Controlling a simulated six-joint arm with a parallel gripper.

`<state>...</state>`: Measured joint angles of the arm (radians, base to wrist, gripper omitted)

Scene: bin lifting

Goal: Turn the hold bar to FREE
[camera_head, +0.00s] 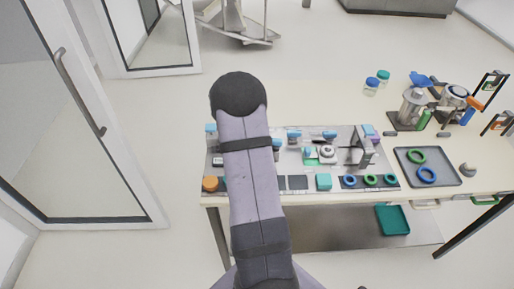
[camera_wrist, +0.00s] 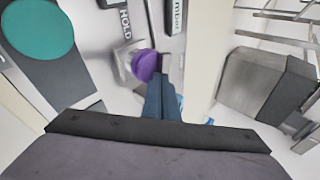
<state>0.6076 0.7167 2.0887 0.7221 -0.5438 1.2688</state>
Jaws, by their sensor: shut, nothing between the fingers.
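In the wrist view a rounded purple part (camera_wrist: 145,66) sits on a pale square mount (camera_wrist: 125,58), close to a dark label reading HOLD (camera_wrist: 124,18). I take the purple part for the hold bar; no FREE mark is readable and I cannot tell its setting. My gripper (camera_wrist: 158,76) is shut and empty, its blue-grey fingers just right of the purple part in the picture. Whether they touch it I cannot tell. In the head view my arm hides the gripper.
A teal disc (camera_wrist: 38,28) and a grey metal block (camera_wrist: 265,82) flank the fingers in the wrist view. In the head view the grey panel (camera_head: 296,166) carries several small fixtures. A dark tray (camera_head: 444,177) with a green and a blue ring lies right of it.

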